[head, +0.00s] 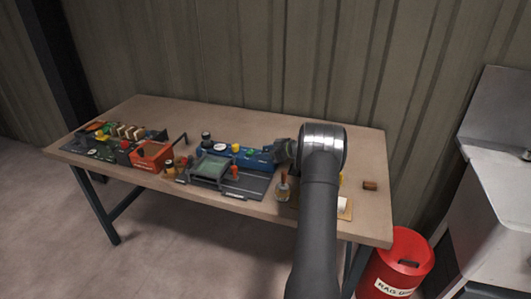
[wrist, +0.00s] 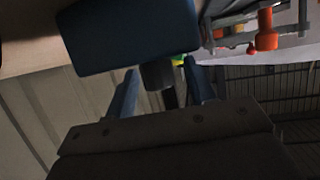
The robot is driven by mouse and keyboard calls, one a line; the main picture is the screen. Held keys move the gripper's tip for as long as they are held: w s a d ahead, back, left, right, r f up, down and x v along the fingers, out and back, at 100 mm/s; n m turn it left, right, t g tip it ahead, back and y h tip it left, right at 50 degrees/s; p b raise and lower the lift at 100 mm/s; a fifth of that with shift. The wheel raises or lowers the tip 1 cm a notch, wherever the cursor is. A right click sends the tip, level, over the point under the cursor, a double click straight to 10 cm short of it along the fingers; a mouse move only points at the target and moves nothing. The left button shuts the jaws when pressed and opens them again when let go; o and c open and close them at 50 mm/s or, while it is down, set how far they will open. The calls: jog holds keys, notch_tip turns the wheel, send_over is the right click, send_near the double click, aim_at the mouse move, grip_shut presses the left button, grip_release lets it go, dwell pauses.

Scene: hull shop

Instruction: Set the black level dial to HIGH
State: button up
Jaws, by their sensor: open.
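A blue box (head: 250,158) stands on the table near my gripper (head: 284,152). In the wrist view the blue box (wrist: 130,35) fills the upper middle. A short dark cylinder (wrist: 158,76), which looks like the black level dial, sticks out from the box. My gripper (wrist: 160,72) is open, with one finger to each side of the cylinder. A gap shows on both sides; I cannot tell whether either finger touches it. The dial's markings and pointer are not visible, so its setting cannot be read. In the head view my arm and gripper hide the dial.
A grey panel (head: 245,186) with several knobs stands left of my gripper, and an orange box (head: 151,155) lies farther left. A small bottle (head: 282,190) and a brown block (head: 370,185) are on the right. A red bin (head: 400,255) stands on the floor.

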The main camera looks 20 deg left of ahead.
jog(key=c, duration=1)
jog(key=shift+o, duration=0.2)
jog(key=shift+t, duration=0.3)
jog(key=m+t+h, duration=0.1)
jog(key=m+t, duration=0.2)
jog(key=shift+m+t+h, duration=0.8)
jog(key=shift+m+t, duration=0.5)
jog(key=shift+m, duration=0.1)
jog(key=o, duration=1)
jog(key=shift+c, duration=0.2)
